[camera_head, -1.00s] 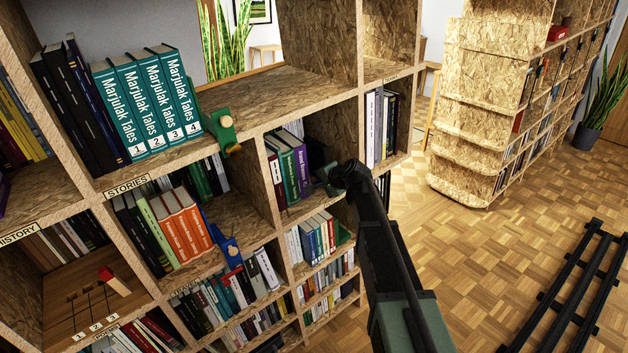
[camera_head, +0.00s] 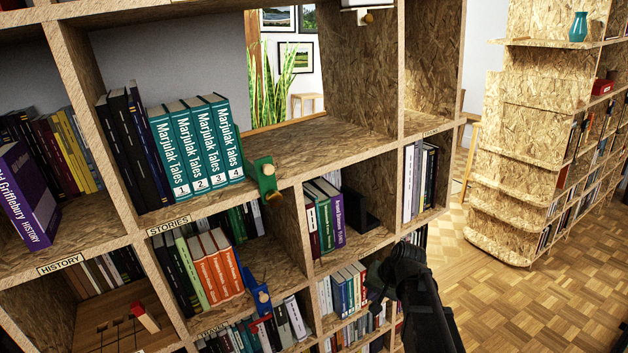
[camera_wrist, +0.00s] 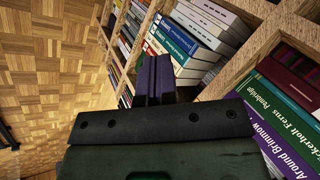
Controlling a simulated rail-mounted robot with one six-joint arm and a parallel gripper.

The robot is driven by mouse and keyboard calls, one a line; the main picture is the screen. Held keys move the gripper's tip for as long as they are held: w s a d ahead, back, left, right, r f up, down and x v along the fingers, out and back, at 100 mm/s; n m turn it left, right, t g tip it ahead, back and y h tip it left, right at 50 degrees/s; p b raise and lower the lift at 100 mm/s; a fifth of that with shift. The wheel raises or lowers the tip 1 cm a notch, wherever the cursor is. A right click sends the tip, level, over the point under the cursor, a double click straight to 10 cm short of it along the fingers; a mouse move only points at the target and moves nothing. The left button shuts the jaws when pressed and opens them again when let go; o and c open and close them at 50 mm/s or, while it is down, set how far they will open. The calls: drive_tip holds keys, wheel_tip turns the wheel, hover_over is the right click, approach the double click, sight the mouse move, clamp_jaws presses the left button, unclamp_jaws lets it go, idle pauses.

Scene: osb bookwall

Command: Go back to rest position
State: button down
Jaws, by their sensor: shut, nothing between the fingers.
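My arm reaches up from the lower right of the head view, in front of the lower shelves. My gripper (camera_head: 378,296) is at its far end, dark and small there, beside the book rows and apart from the shelf. In the wrist view my gripper's fingers (camera_wrist: 154,80) are together with nothing between them. A row of books (camera_wrist: 190,40) lies beyond the fingers. A purple book (camera_head: 337,222) and a green book (camera_head: 322,220) stand in the compartment above the gripper; that purple book shows at the right of the wrist view (camera_wrist: 285,152).
The OSB bookwall (camera_head: 290,175) fills the left and middle. Teal Marjulak Tales books (camera_head: 195,145) stand on its upper shelf, beside a green bookend (camera_head: 266,180). A blue bookend (camera_head: 259,298) is lower. Open parquet floor (camera_head: 540,290) lies to the right, before another shelf (camera_head: 520,150).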

drive_tip(key=s+a+f+n+g+h, duration=0.2)
drive_tip(key=s+n+g+h, duration=0.2)
drive_tip(key=s, duration=1.6)
wheel_tip(320, 180, up, 21)
drive_tip(key=w+a+p, duration=0.1)
drive_tip(key=p, duration=1.9)
drive_tip(key=shift+p, duration=0.3)
